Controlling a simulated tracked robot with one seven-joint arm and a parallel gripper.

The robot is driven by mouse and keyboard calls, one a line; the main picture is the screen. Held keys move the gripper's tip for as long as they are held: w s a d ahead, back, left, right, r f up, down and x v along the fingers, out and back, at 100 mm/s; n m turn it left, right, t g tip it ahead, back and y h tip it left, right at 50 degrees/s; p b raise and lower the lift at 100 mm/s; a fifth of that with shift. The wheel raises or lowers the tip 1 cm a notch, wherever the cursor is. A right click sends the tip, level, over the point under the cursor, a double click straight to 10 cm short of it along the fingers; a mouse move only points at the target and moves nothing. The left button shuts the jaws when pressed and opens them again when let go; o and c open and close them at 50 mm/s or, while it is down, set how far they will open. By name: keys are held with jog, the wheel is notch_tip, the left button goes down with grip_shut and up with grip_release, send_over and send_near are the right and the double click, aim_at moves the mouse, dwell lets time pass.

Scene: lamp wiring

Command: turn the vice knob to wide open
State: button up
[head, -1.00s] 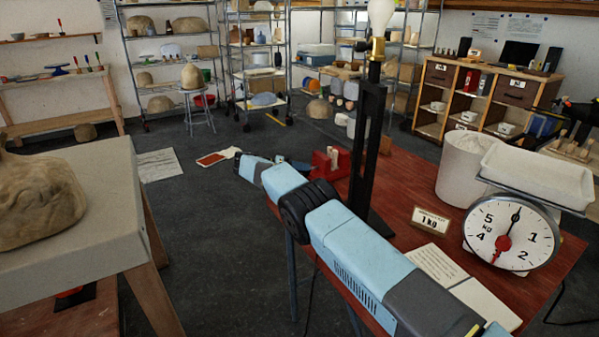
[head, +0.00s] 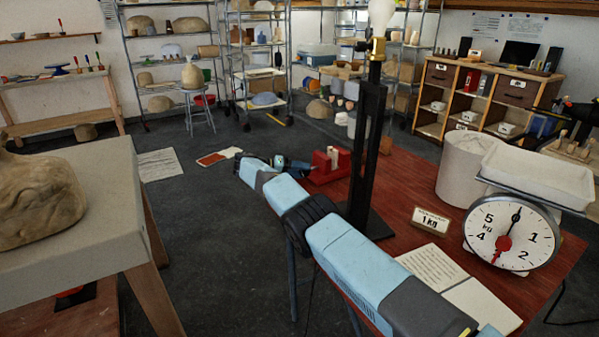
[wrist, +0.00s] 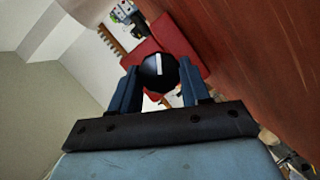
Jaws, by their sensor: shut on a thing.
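The vice (head: 327,167) is red and stands on the red-brown workbench at its far left edge in the head view. In the wrist view, red vice parts (wrist: 187,82) show behind and beside its knob (wrist: 158,74). The knob is round and black with a white line that points nearly straight up in that picture. My gripper (wrist: 159,68) has one dark blue finger on each side of the knob and is shut on it. In the head view my gripper (head: 300,166) is small at the vice's left side, and the knob cannot be made out there.
A black lamp stand (head: 367,150) with a white bulb (head: 381,14) rises close to the right of the vice and my arm. A scale (head: 513,236), a white bucket (head: 464,175) and an open book (head: 436,266) occupy the bench's right part. Floor left of the bench is mostly clear.

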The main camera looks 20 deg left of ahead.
jog(key=shift+f, duration=0.25)
jog(key=o, duration=1)
jog(key=shift+r, duration=0.1)
jog(key=shift+o, duration=0.2)
jog(key=shift+w+d, duration=0.1)
